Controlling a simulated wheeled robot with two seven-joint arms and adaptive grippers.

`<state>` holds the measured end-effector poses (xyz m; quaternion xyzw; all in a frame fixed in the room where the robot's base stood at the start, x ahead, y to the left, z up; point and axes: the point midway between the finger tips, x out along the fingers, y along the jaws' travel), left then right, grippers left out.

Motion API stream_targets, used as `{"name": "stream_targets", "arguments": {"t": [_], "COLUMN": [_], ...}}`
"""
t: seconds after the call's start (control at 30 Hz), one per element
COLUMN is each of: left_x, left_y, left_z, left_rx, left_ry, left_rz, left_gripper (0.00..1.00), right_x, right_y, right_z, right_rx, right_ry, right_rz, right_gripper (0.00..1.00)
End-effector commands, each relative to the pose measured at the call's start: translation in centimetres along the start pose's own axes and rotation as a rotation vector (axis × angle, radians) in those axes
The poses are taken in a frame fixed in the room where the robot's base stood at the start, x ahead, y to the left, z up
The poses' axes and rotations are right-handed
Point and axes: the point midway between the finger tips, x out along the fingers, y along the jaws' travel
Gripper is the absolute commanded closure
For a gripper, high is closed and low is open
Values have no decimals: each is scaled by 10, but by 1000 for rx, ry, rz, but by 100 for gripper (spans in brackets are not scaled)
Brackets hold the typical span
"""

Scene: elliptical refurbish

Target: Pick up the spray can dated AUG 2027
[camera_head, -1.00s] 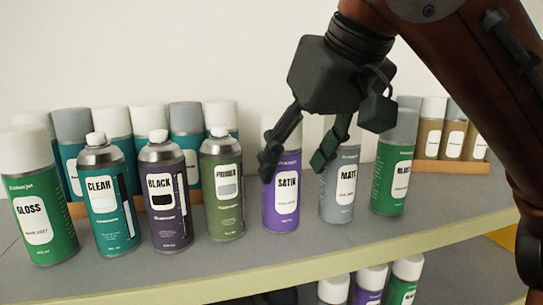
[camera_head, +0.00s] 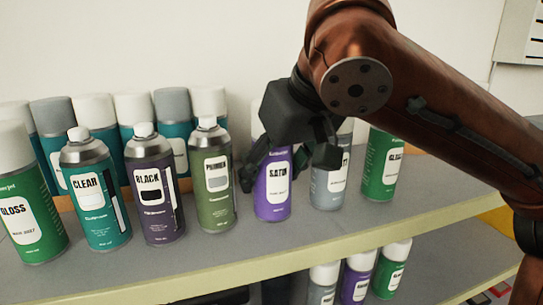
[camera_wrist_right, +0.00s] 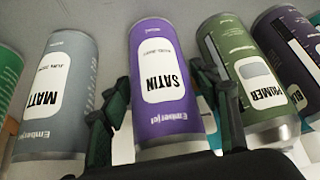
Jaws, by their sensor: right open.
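A purple spray can labelled SATIN (camera_head: 272,190) stands upright on the shelf. It also fills the middle of the right wrist view (camera_wrist_right: 162,85), upside down, with small date print that I cannot read surely. My right gripper (camera_head: 290,168) is open around this can, one dark finger on each side. In the right wrist view its fingers (camera_wrist_right: 165,112) flank the can; I cannot tell whether they touch it. The gripper hides the can's top in the head view. Grey MATT (camera_head: 328,186) and green PRIMER (camera_head: 215,190) cans stand beside it. My left gripper is not in view.
BLACK (camera_head: 155,205), CLEAR (camera_head: 95,205) and GLOSS (camera_head: 32,220) cans stand further left; a green can (camera_head: 382,165) stands right. Teal cans (camera_head: 130,110) are behind. More cans (camera_head: 358,280) sit on a lower shelf. The upper shelf's front edge (camera_head: 200,272) is bare.

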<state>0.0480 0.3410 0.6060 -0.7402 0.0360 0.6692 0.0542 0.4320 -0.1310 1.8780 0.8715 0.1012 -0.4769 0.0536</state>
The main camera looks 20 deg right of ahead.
Motion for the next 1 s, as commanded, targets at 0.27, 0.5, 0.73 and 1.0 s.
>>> {"name": "stream_targets", "arguments": {"t": [0.27,0.5,0.73,1.0], "left_x": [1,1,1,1], "left_y": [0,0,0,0], "left_z": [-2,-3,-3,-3], "left_rx": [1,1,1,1], "left_ry": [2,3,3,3], "left_rz": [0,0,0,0], "left_gripper": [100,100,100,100], "right_x": [0,0,0,-1], "right_y": [0,-1,-1,-1], "right_z": [0,0,0,-1], "right_rx": [-1,-1,-1,-1], "right_ry": [0,0,0,3], "right_rz": [0,-1,-1,-1], "right_gripper": [50,67,83,93]}}
